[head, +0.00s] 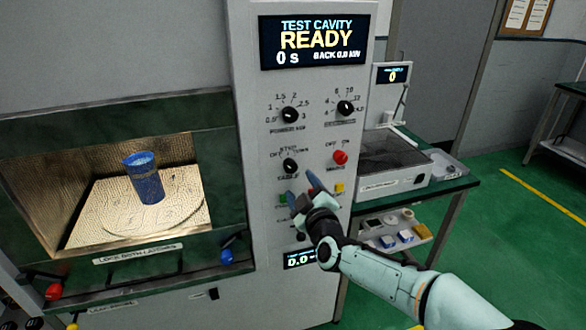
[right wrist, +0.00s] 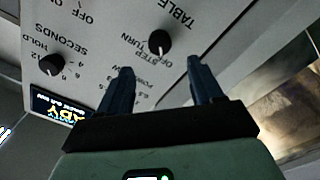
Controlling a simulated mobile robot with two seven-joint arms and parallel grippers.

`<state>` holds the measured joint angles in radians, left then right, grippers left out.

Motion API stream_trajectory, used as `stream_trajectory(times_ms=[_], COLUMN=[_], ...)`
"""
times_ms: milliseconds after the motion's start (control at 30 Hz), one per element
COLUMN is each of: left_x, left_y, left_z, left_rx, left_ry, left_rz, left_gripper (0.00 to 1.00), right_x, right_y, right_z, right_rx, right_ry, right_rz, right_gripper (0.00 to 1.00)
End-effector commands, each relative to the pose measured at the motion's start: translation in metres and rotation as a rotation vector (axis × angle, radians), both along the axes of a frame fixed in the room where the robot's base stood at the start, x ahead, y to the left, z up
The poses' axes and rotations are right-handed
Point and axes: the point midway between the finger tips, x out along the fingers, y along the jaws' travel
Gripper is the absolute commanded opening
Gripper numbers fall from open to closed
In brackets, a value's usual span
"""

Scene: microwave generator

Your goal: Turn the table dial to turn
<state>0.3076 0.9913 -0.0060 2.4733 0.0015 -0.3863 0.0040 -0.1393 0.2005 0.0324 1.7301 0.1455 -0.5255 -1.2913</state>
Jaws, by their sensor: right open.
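The table dial (head: 290,166) is a round black knob on the grey control panel, with OFF, STEP and TURN marked around it. In the right wrist view the table dial (right wrist: 159,42) shows upside down, beyond the gap between the fingers. I cannot tell for sure which mark its pointer is on. My right gripper (head: 302,190) is open and empty, just below the dial in the head view. Its two dark fingers (right wrist: 160,68) point at the panel and appear apart from the dial. My left gripper is not in view.
Two other black dials, the left (head: 290,115) and right (head: 346,108), sit above. A red button (head: 340,157) and yellow button (head: 339,187) are to the right. The display (head: 315,42) reads READY. A blue cup (head: 144,178) stands in the lit cavity at left.

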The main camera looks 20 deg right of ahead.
Motion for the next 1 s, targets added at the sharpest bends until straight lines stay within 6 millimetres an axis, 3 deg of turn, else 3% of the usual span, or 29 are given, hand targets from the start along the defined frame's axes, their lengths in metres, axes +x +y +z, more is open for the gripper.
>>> stream_trajectory(times_ms=[200,400,600,900,933,1000], left_x=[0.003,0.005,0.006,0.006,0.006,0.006], left_y=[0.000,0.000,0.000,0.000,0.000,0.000], left_z=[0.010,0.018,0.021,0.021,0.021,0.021], left_rx=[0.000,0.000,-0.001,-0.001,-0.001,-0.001], left_ry=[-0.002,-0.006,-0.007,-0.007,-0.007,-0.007], left_rz=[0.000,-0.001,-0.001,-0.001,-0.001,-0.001], left_gripper=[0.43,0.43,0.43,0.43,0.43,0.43], right_x=[0.046,0.075,0.088,0.090,0.090,0.090], right_y=[0.001,0.002,0.003,0.003,0.003,0.003], right_z=[0.000,0.001,0.000,-0.001,-0.001,-0.001], right_rx=[0.000,0.001,0.001,0.001,0.001,0.001], right_ry=[0.001,0.001,0.001,0.001,0.001,0.001], right_rz=[-0.001,-0.001,-0.001,0.000,0.000,0.000], right_gripper=[0.66,0.66,0.66,0.66,0.62,0.40])
